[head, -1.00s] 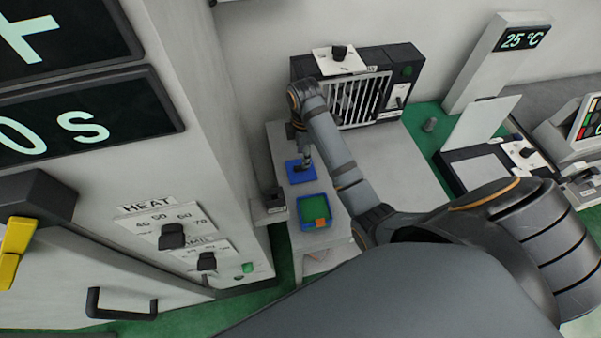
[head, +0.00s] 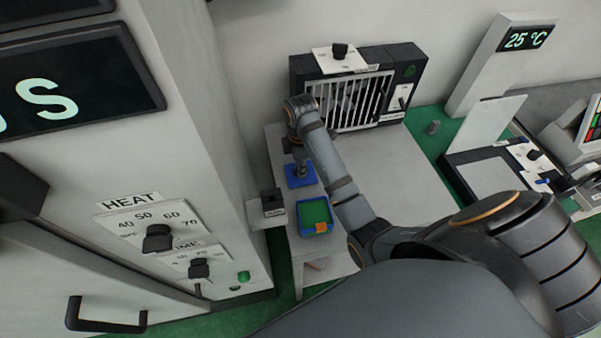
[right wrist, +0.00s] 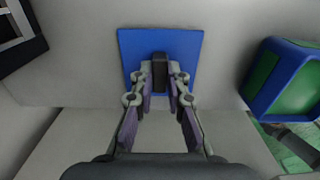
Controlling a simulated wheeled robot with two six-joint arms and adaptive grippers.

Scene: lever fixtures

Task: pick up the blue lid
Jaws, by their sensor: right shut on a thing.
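The blue lid (head: 297,181) is a flat blue square with a dark upright handle in its middle. It is at the left part of the grey table, and it fills the upper middle of the right wrist view (right wrist: 190,45). My right gripper (head: 301,170) is over the lid, and its fingers (right wrist: 160,82) are shut on the dark handle. I cannot tell whether the lid rests on the table or is slightly raised. My left gripper is not in view.
A blue box with a green inside (head: 314,213) and an orange patch stands near the lid. A grilled black unit (head: 352,98) stands behind. A HEAT panel (head: 150,222) is at the left. The table's right part (head: 405,175) is clear.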

